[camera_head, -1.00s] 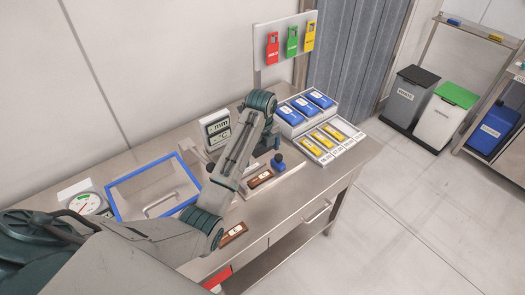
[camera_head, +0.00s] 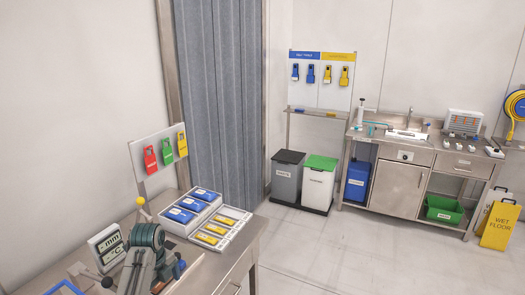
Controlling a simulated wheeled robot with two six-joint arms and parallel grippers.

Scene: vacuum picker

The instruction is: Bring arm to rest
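One of my arms (camera_head: 146,240) is at the lower left of the head view, raised over the workbench with its grey links and dark green joint. Only its upper part shows. Its gripper is not clearly visible, and I cannot tell which arm it is from this frame alone. No second arm or gripper shows.
The bench (camera_head: 255,232) bears trays of blue packs (camera_head: 192,203) and yellow packs (camera_head: 216,228), plus a display panel (camera_head: 106,243). Beyond are a grey bin (camera_head: 287,181), a green-lidded bin (camera_head: 318,188), a sink cabinet (camera_head: 400,185) and a wet floor sign (camera_head: 500,228). Floor between is clear.

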